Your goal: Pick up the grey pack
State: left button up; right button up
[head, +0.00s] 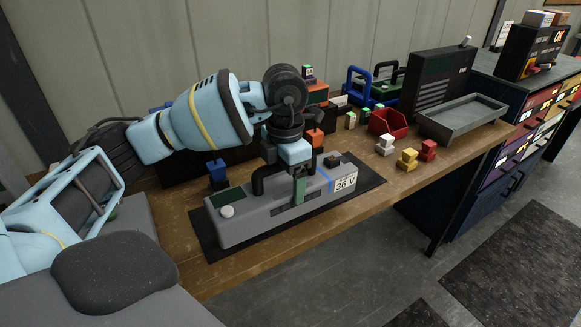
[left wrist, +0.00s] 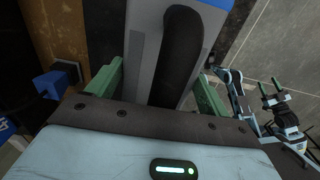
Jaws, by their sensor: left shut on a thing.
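The grey pack (head: 262,218) is a long box with a black handle, a blue stripe and a "36 V" label. It appears to rest flat on a black mat (head: 207,240) on the wooden bench. My left gripper (head: 300,188) is over its middle, shut on the pack's handle. In the left wrist view the black handle (left wrist: 183,45) lies between the green fingers of my left gripper (left wrist: 158,88), with the grey pack (left wrist: 143,25) beyond it. What seems to be my right gripper (left wrist: 269,95) shows small over the floor, its two green fingers apart.
The wooden bench (head: 240,280) has a blue block (head: 216,168) behind the pack. To the right are yellow blocks (head: 407,159), a red bin (head: 388,122) and a grey tray (head: 462,115). A wall stands close behind. The bench front edge is clear.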

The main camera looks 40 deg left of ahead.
pick_arm(q)
jog(key=s+d+r, duration=0.1)
jog(key=s+d, duration=0.2)
jog(key=s, duration=0.4)
jog(key=shift+r, duration=0.15)
pick_arm(e)
jog(key=shift+w, duration=0.35)
pick_arm(q)
jog(key=shift+s, duration=0.1)
pick_arm(e)
jog(key=shift+s, duration=0.1)
